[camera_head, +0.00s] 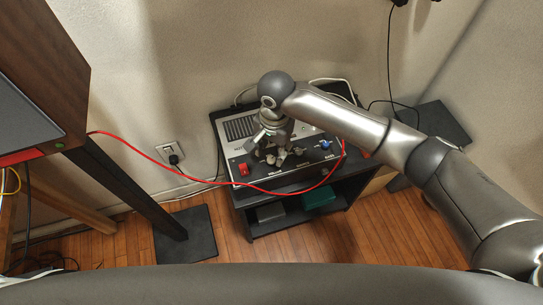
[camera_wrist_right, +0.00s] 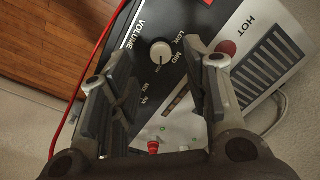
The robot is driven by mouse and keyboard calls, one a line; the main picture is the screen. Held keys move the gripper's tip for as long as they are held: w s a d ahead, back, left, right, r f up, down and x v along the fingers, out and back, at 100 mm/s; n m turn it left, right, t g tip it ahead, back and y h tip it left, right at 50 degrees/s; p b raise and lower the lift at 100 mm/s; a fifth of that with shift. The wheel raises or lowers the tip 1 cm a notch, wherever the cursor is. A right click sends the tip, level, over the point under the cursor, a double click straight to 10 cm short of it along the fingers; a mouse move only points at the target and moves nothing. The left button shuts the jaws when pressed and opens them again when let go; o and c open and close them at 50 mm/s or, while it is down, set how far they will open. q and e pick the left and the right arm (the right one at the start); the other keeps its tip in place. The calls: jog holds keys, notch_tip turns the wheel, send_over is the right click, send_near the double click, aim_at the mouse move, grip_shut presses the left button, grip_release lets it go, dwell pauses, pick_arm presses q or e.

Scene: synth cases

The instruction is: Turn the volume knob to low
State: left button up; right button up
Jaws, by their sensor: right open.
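The volume knob (camera_wrist_right: 161,52) is a round, pale knob on a dark panel in the right wrist view. It stands beside the word VOLUME, with LOW and MID printed near it. Its exact pointer direction is hard to tell. My right gripper (camera_wrist_right: 160,72) is open, with a finger on either side of the view and the knob showing between and beyond the tips, apart from them. In the head view my right gripper (camera_head: 272,147) hangs over the front panel of the grey-and-black unit (camera_head: 240,130) and hides the knob. My left gripper is not in view.
A red cable (camera_head: 140,147) droops across the unit's front. The unit sits on a black stand (camera_head: 240,200) against the wall. A wooden cabinet (camera_head: 50,40) stands at left.

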aim_at(271, 159)
jog(key=shift+a+f, duration=0.1)
jog(key=shift+f, duration=2.1)
jog(key=shift+c, duration=0.3)
grip_shut()
